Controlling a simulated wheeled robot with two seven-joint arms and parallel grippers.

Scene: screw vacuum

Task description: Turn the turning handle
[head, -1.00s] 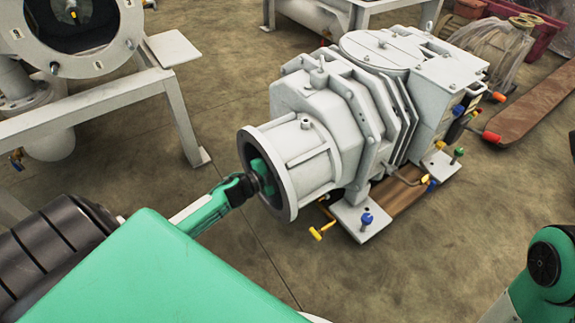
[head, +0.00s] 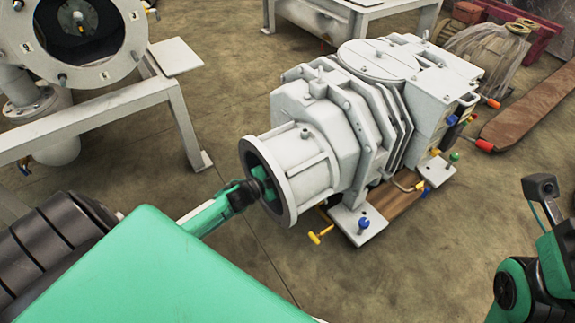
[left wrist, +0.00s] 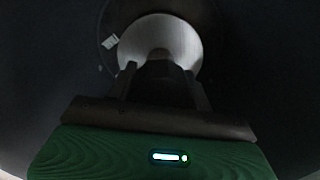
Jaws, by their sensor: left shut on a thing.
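The grey-white vacuum pump (head: 318,140) stands at the middle of the head view, its round open flange (head: 284,208) facing my left arm. My left gripper (head: 268,188) reaches into this opening, and its fingertips are hard to make out there. In the left wrist view my left gripper (left wrist: 162,88) has a finger on each side of a dark turning handle (left wrist: 160,72) and is shut on it. A bright round metal face lies behind the handle. Much of the handle is hidden or dark. My right gripper is not visible; only part of my right arm shows at the right edge.
A white frame (head: 178,110) with a round flanged vessel (head: 75,72) stands at the left. A yellow T-shaped valve handle (head: 320,235) sits low beside the pump. The floor in front of the pump is clear.

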